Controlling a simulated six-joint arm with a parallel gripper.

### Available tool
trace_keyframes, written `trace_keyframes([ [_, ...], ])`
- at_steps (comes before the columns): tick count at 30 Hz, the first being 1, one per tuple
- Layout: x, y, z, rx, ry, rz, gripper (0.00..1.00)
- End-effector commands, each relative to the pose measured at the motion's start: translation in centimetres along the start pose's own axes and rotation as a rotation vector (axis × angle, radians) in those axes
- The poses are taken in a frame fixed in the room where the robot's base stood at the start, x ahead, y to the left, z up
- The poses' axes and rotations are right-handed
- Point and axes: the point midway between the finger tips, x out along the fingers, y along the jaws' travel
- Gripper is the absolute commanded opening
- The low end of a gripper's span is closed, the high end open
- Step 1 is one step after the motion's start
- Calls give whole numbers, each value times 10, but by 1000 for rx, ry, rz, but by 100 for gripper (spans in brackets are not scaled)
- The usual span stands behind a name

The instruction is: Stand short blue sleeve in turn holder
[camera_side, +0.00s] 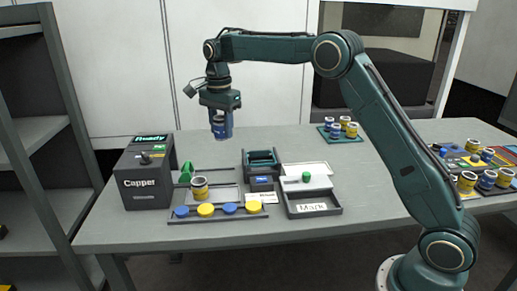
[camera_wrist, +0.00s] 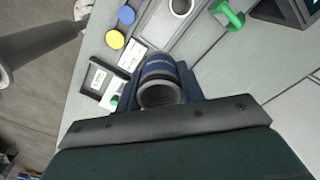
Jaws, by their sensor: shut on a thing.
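My gripper (camera_side: 221,128) is shut on a blue sleeve (camera_side: 219,118) and holds it upright, well above the table. In the wrist view the same sleeve (camera_wrist: 159,72) shows its open grey end and blue band between the fingers. Its length is hard to judge there. A dark teal holder (camera_side: 261,158) with a small blue label in front stands on the table, to the right of and below my gripper. It may be the turn holder, but its own label is too small to read. My gripper and the sleeve hide this holder in the wrist view.
The Capper box (camera_side: 147,180) stands at the left, beside a green clamp (camera_side: 186,172). A yellow-banded sleeve (camera_side: 200,188) stands behind a row of blue and yellow caps (camera_side: 206,210). The MARK tray (camera_side: 313,209) is front right. More sleeves stand on a back mat (camera_side: 329,139).

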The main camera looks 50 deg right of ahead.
Motion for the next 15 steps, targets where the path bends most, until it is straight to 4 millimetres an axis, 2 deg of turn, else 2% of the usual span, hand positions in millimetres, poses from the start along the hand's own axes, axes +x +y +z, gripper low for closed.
trace_keyframes([
  [8, 10, -1, -26, -85, 0, 0, 8],
  [15, 29, 1, -69, -243, 0, 0, 8],
])
